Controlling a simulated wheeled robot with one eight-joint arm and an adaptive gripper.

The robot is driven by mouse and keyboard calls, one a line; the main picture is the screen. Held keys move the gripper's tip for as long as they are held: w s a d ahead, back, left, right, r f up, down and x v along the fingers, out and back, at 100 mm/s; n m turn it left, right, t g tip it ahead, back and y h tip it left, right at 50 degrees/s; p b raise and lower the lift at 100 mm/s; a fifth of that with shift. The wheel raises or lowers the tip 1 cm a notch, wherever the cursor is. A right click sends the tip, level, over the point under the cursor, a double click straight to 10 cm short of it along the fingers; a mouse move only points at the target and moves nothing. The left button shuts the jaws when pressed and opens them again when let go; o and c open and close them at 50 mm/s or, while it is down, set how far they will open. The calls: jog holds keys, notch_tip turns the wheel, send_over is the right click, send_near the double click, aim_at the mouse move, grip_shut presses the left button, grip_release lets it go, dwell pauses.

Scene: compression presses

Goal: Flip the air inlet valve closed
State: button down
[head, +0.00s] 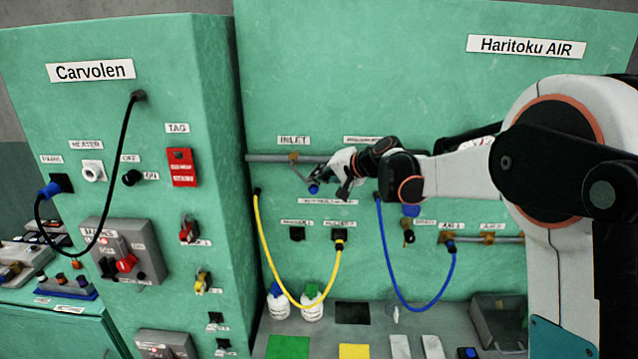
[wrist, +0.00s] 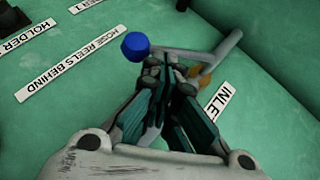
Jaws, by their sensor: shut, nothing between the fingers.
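The air inlet valve (head: 293,158) sits on the grey pipe under the INLET label (head: 293,141). Its grey lever slants down and right from the pipe to a blue knob (head: 314,188). In the wrist view the blue knob (wrist: 136,45) is just beyond and left of my fingertips, with the lever (wrist: 185,54) running right to the brass valve body (wrist: 195,73). My gripper (head: 338,186) is just right of the knob, fingers shut and empty; it also shows in the wrist view (wrist: 168,72). I cannot tell whether the fingers touch the lever. The fingers hide part of the valve.
A yellow hose (head: 272,270) hangs below left and a blue hose (head: 400,298) below right of my gripper. The Carvolen cabinet (head: 110,130) juts forward at left. Bottles (head: 312,308) stand on the shelf below.

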aim_at(314, 189)
jog(key=f+y+b, duration=0.1)
jog(key=a+f+m+y+b, duration=0.1)
jog(key=b, duration=0.1)
jog(key=f+t+y+b, duration=0.1)
jog(key=b, duration=0.1)
jog(key=shift+a+f+m+y, duration=0.1)
jog(key=shift+a+m+y, duration=0.2)
jog(key=shift+m, duration=0.1)
jog(key=shift+a+f+m+t+y+b, duration=0.25)
jog(key=shift+m+t+y+b, duration=0.15)
jog(key=shift+b, duration=0.45)
jog(key=shift+a+f+b, duration=0.1)
jog(key=shift+a+b, duration=0.3)
jog(key=shift+b, duration=0.15)
